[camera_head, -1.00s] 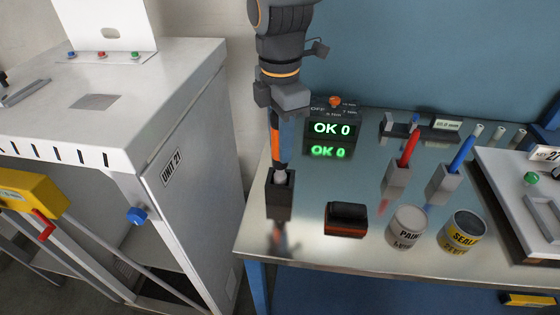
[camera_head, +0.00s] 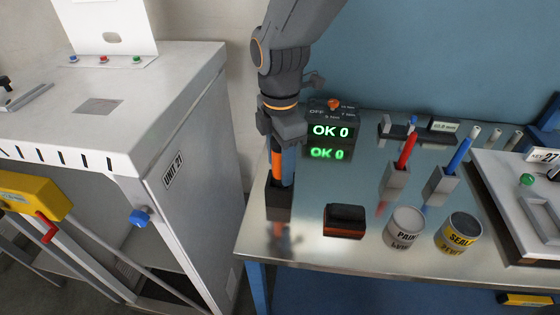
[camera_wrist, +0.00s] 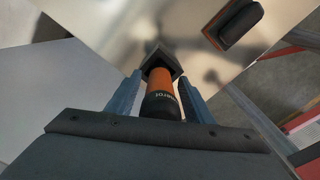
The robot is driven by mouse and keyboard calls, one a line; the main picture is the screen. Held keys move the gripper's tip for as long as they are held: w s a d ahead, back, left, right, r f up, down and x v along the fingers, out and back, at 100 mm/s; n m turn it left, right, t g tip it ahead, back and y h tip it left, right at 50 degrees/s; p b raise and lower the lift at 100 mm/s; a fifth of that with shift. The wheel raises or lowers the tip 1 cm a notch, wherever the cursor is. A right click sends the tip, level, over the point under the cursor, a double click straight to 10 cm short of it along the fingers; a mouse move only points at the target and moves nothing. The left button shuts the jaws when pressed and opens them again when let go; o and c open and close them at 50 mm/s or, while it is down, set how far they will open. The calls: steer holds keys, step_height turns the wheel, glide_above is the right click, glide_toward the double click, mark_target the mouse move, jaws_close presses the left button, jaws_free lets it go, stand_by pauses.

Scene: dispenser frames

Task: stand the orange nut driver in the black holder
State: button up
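The orange nut driver (camera_head: 277,163) is upright, its lower end inside the black holder (camera_head: 279,206) at the left end of the metal bench. In the wrist view its orange handle with a black end (camera_wrist: 161,85) points down into the dark square holder (camera_wrist: 160,57). My gripper (camera_head: 282,168) is right above the holder, pointing down. The driver's lower shaft is hidden in the holder.
A display reading OK 0 (camera_head: 331,131) stands close behind. A black-and-orange block (camera_head: 345,221), a paint can (camera_head: 404,228) and a sealer can (camera_head: 458,233) are to the right. Grey holders carry a red driver (camera_head: 407,150) and a blue driver (camera_head: 459,155). A white cabinet (camera_head: 190,190) is left.

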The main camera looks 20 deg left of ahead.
step_height(320, 180, up, 12)
steer(key=b, duration=0.3)
steer(key=shift+r, duration=0.15)
steer(key=w+d+f+m, duration=0.2)
steer(key=d+f+m, duration=0.2)
steer(key=d+m, duration=0.25)
steer(key=w+d+f+m, duration=0.2)
steer(key=d+f+m, duration=0.25)
steer(key=d, duration=0.35)
steer(key=s+d+f+m, duration=0.1)
steer(key=d+f+m, duration=0.1)
steer(key=d+m, duration=0.3)
steer(key=s+d+f+m+t, duration=0.1)
steer(key=s+d+f+m, duration=0.1)
steer(key=d+m, duration=0.2)
steer(key=s+d+f+m, duration=0.2)
steer(key=d+m, duration=0.3)
steer(key=d, duration=0.3)
steer(key=shift+d+f+m, duration=0.15)
steer(key=shift+f+m, duration=0.15)
steer(key=shift+f, duration=0.3)
steer(key=shift+s+d+f, duration=0.1)
steer(key=shift+s+d, duration=0.05)
